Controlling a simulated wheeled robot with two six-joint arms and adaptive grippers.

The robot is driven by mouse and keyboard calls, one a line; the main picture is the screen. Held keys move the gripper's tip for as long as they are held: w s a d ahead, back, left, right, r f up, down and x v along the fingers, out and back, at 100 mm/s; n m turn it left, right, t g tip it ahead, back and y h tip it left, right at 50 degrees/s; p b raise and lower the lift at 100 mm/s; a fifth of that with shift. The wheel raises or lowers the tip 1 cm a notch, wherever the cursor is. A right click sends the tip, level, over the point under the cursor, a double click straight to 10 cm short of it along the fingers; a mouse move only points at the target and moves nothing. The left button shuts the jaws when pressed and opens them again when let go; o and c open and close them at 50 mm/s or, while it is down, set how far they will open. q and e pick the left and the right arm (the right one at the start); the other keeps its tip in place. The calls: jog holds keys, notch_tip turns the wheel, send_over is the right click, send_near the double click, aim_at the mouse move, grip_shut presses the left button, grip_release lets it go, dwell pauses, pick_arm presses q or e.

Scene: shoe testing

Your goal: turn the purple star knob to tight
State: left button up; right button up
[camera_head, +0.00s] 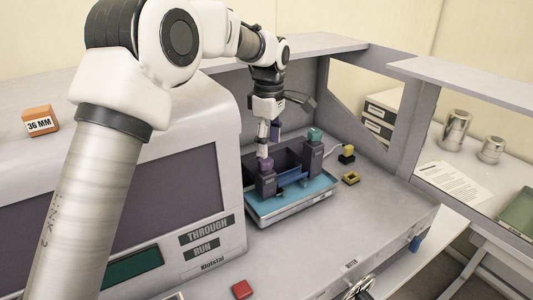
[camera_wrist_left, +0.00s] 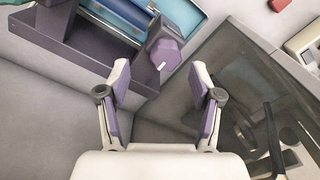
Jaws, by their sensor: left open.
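The purple star knob (camera_wrist_left: 165,55) shows in the left wrist view at the end of a dark fixture, with a small white mark on its face. In the head view the purple knob (camera_head: 265,164) sits on the near-left dark block of the fixture in the blue tray (camera_head: 262,208). My left gripper (camera_wrist_left: 160,82) is open, with its two purple-padded fingers spread and the knob beyond the tips, between their lines. I see no contact with the knob. In the head view my gripper points down just above it. No tight marking is legible. My right gripper is not clearly seen.
A teal knob (camera_head: 315,135) tops the fixture's other block. Small yellow parts (camera_head: 350,179) lie right of the tray. A large machine (camera_head: 150,180) stands left, and a grey side wall (camera_head: 400,135) stands right. The bench front is mostly clear, with a red block (camera_head: 242,289).

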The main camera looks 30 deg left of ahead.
aim_at(266, 160)
pick_arm(q)
jog(key=f, duration=0.1)
jog(key=s+f, duration=0.1)
jog(key=a+f+p, duration=0.1)
jog(key=shift+s+f, duration=0.2)
jog(key=shift+f, duration=0.15)
jog(key=shift+w+d+f, duration=0.1)
jog(key=shift+w+d, duration=0.2)
jog(key=shift+w, duration=0.05)
jog(key=c, duration=1.1)
jog(key=shift+c, duration=0.2)
